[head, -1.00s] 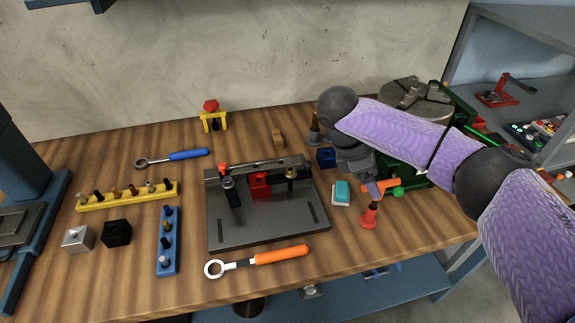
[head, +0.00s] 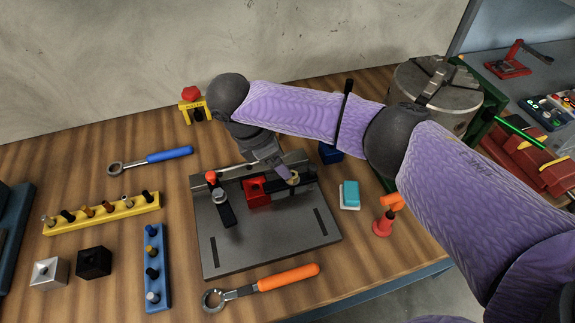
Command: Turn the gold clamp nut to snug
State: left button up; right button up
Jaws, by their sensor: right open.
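The gold clamp nut (head: 294,181) sits on the right clamp at the back of the dark grey fixture plate (head: 270,240), partly hidden by my right gripper. My right gripper (head: 287,175) reaches down from behind and is open, with its tips right at the nut. I cannot tell whether the fingers straddle or touch it. A red block (head: 257,192) stands on the fixture to the left of the nut. A black clamp strap (head: 225,209) with a silver nut (head: 219,195) is further left. My left gripper is not in view.
An orange-handled ring wrench (head: 270,285) lies in front of the fixture, a blue-handled one (head: 155,158) behind left. A teal-and-white block (head: 349,195) and a red-orange tool (head: 384,221) stand to the right. Yellow (head: 100,216) and blue (head: 155,265) racks are left.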

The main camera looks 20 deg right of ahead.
jog(key=b+x, duration=0.1)
jog(key=x, duration=0.5)
jog(key=shift+r, duration=0.1)
grip_shut()
